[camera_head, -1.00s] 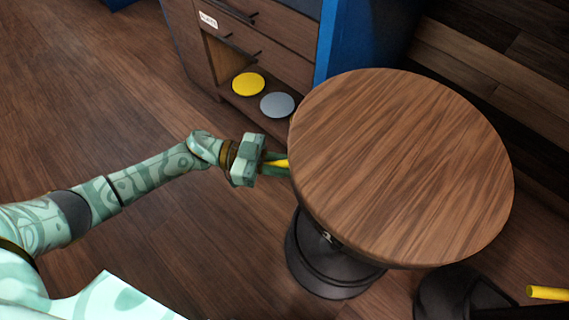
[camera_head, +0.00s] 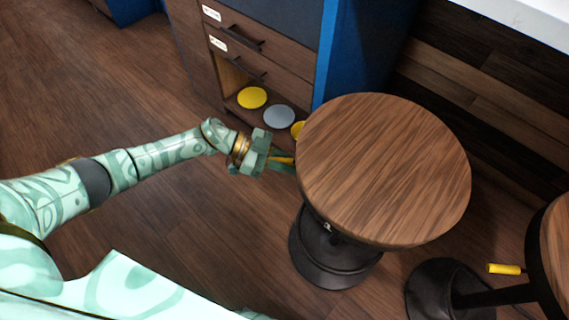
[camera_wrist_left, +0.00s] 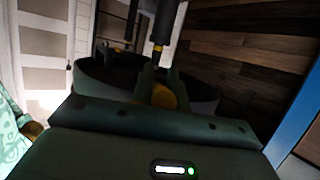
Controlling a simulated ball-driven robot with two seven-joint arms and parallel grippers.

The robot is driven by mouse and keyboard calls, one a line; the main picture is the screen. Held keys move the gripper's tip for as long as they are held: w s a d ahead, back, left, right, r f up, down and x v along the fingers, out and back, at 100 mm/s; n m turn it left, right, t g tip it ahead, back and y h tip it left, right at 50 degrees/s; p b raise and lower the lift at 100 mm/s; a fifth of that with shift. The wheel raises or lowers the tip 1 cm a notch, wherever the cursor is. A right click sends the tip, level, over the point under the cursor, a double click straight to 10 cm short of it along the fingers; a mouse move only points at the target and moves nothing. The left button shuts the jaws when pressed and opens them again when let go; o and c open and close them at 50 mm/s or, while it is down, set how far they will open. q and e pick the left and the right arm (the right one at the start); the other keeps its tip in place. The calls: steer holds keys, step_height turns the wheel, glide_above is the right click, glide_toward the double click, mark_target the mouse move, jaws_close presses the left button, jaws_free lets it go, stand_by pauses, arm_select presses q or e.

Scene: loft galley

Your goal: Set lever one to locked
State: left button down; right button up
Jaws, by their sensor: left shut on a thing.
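A yellow lever handle (camera_head: 284,160) sticks out at the left side of a round wooden-topped stool (camera_head: 385,165). My left gripper (camera_head: 286,165) is shut on this handle, just at the seat's left edge. In the left wrist view the yellow handle (camera_wrist_left: 164,96) sits between the two fingers. The rest of the lever is hidden under the seat. A second yellow handle (camera_head: 505,268) shows at another stool on the right. No number or locked mark is readable on either lever. My right gripper is not in view.
A wooden cabinet (camera_head: 262,62) with labelled drawers stands behind, with yellow (camera_head: 252,98) and grey (camera_head: 278,117) discs on its low open shelf. A second stool (camera_head: 553,245) is partly in view at the right. Open floor (camera_head: 90,110) lies left of my arm.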

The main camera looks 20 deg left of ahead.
arm_select(q)
steer(key=shift+r, duration=0.2)
steer(key=c, duration=1.4)
jaws_free()
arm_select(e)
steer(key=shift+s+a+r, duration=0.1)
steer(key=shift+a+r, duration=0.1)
arm_select(q)
steer(key=shift+o, duration=0.2)
